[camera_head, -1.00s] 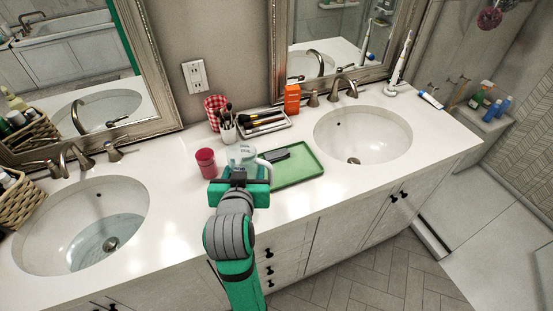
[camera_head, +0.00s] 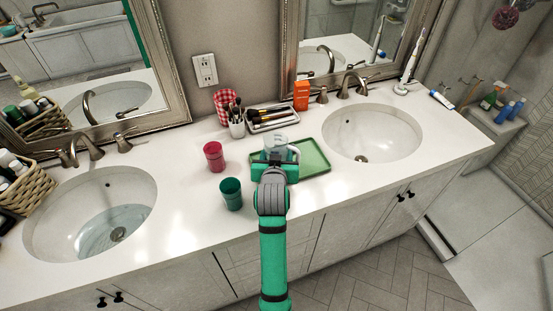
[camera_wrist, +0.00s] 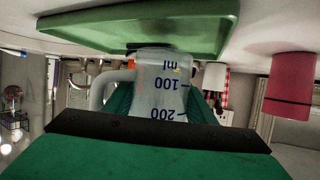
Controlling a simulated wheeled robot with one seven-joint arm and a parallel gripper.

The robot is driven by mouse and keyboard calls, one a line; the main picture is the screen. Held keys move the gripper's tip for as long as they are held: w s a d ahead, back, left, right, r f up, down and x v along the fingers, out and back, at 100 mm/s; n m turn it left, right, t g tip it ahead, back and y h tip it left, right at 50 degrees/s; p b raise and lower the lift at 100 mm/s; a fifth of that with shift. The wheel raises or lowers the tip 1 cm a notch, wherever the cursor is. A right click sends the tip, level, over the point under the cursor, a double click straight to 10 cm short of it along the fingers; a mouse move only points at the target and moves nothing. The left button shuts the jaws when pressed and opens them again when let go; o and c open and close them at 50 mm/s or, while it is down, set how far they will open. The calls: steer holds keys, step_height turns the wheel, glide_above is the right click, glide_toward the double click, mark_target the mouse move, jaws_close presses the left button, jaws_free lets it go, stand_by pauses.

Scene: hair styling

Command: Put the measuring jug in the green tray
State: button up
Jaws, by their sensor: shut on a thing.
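The clear measuring jug (camera_head: 277,147) has dark volume marks, which show in the wrist view (camera_wrist: 170,72). My gripper (camera_head: 275,165) is shut on it. In the head view the jug appears over the left part of the green tray (camera_head: 316,156), and my gripper hides that part. In the wrist view, which looks upside down, the tray (camera_wrist: 190,28) is beyond the jug. I cannot tell whether the jug touches the tray. The right part of the tray looks bare.
A red cup (camera_head: 214,156) and a green cup (camera_head: 231,194) stand left of my gripper. Sinks lie on both sides.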

steer(key=shift+f, duration=1.35)
steer(key=shift+a+f, duration=0.1)
steer(key=o, duration=1.2)
steer(key=shift+o, duration=0.2)
steer(key=v, duration=1.2)
steer(key=shift+s, duration=0.1)
